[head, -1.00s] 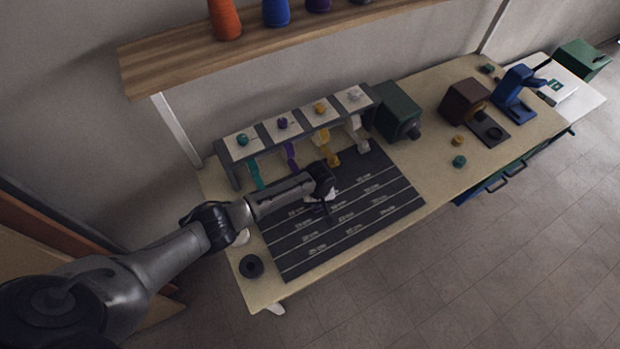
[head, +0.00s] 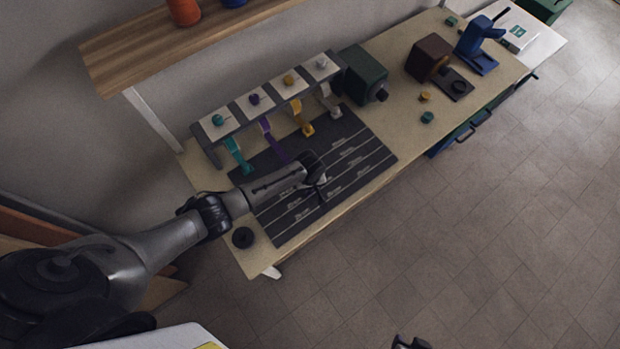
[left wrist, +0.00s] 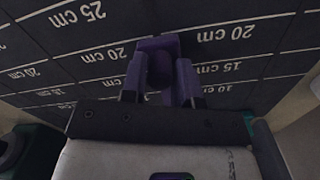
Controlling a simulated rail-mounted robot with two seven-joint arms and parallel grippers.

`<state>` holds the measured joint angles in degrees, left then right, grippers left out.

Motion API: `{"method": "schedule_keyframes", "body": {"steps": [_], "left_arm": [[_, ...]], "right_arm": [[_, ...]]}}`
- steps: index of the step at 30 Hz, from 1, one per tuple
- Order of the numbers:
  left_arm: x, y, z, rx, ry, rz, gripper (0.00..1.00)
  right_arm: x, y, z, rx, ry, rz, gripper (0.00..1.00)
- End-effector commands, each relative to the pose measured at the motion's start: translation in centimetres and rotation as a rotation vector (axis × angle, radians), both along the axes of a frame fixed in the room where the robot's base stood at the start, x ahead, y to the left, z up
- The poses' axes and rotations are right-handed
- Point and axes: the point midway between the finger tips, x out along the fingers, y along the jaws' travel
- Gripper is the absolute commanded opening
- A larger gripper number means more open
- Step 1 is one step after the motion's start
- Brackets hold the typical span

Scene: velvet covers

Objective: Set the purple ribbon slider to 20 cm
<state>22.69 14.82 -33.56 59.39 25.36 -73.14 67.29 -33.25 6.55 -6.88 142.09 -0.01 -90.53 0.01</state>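The purple ribbon (head: 270,140) hangs from the dispenser rack (head: 240,120) and runs over the dark measuring mat (head: 360,160). My left arm partly hides it. In the left wrist view the purple slider (left wrist: 160,48) sits between the two dark fingers of my left gripper (left wrist: 160,90), which appear to press on its sides. The slider's far edge lies about at the line beside the "20 cm" labels. In the head view my left gripper (head: 321,192) points down at the mat. A small dark part of my right gripper (head: 410,343) shows at the bottom edge; its fingers are unclear.
Teal (head: 236,155), yellow (head: 300,118) and white ribbons hang from the same rack. A black ring (head: 243,237) lies at the table's near left corner. A green box (head: 363,73), a brown device (head: 428,57) and a blue device (head: 475,45) stand to the right.

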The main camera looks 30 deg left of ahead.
Motion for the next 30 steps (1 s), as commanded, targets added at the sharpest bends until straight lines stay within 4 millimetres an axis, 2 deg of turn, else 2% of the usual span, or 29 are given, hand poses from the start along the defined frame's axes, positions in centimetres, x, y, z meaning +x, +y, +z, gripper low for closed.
{"method": "schedule_keyframes", "body": {"steps": [1, 7, 14, 17, 20, 30], "left_arm": [[0.0, 0.0, 0.0, 0.001, -0.001, 0.000, 0.33], [0.0, 0.0, 0.0, 0.000, 0.000, 0.000, 0.51], [0.0, 0.0, 0.1, 0.000, 0.000, 0.000, 0.51], [0.0, 0.0, 0.7, 0.000, 0.000, 0.000, 0.51], [0.0, 0.0, 2.2, -0.001, -0.001, -0.001, 0.51], [0.0, 0.0, 8.8, -0.001, -0.003, -0.001, 0.51]], "right_arm": [[0.0, 0.0, 0.0, -0.001, 0.000, 0.001, 0.43], [0.0, -0.2, 0.0, -0.006, 0.000, 0.004, 0.43], [0.0, -0.3, 0.0, -0.011, 0.000, 0.007, 0.43], [0.0, -0.3, 0.2, -0.011, 0.000, 0.007, 0.43], [0.0, -0.3, 0.6, -0.010, 0.001, 0.006, 0.43], [0.0, -0.1, 1.7, -0.003, 0.000, 0.002, 0.43]]}}
